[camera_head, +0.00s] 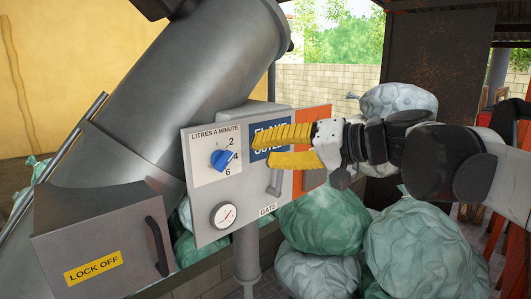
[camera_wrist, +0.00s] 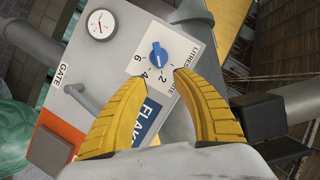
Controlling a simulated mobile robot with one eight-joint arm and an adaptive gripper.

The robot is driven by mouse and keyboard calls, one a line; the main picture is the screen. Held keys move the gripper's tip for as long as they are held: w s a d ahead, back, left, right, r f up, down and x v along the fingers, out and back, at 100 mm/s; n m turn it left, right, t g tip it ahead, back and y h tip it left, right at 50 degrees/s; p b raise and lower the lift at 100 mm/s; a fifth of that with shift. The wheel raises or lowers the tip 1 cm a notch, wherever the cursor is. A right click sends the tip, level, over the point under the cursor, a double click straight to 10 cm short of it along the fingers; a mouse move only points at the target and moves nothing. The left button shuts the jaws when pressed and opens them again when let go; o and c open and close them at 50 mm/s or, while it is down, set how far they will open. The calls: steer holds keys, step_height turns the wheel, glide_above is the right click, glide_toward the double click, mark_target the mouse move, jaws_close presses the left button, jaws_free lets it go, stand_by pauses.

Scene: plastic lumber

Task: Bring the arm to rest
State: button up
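My gripper (camera_head: 262,148) is at the end of my arm, which reaches in from the right in the head view. Its two yellow fingers are apart with nothing between them. They are in front of the grey control panel (camera_head: 205,205), covering part of a blue sign (camera_head: 258,153). A blue knob (camera_head: 221,160) on a dial marked 2, 4, 6 sits left of the fingertips. In the wrist view the knob (camera_wrist: 158,54) shows just beyond the fingertips (camera_wrist: 161,76), with no visible contact. The exact knob setting is hard to read.
The panel also has a gauge (camera_head: 224,215), a gate handle (camera_head: 274,181) and an orange plate (camera_head: 312,120). A grey box marked LOCK OFF (camera_head: 93,266) stands at lower left. Full green bags (camera_head: 325,220) are piled below my arm. A large grey tube (camera_head: 190,80) rises behind.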

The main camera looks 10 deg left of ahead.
steer(key=shift+v, duration=1.15)
steer(key=s+d+f+m+h+b, duration=0.1)
steer(key=s+d+f+h+b, duration=0.3)
steer(key=f, duration=1.7)
steer(key=s+d+f+m+h+b, duration=0.1)
steer(key=s+d+f+h+b, duration=0.4)
steer(key=d+f+b, duration=0.6)
steer(key=s+d+f+m+t+h+b, duration=0.1)
steer(key=s+d+f+h+b, duration=0.4)
steer(key=f+b, duration=1.5)
step_height(320, 180, down, 13)
steer(key=s+d, duration=0.2)
steer(key=shift+s+d+f, duration=0.2)
steer(key=shift+s+d, duration=0.1)
steer(key=shift+d, duration=0.1)
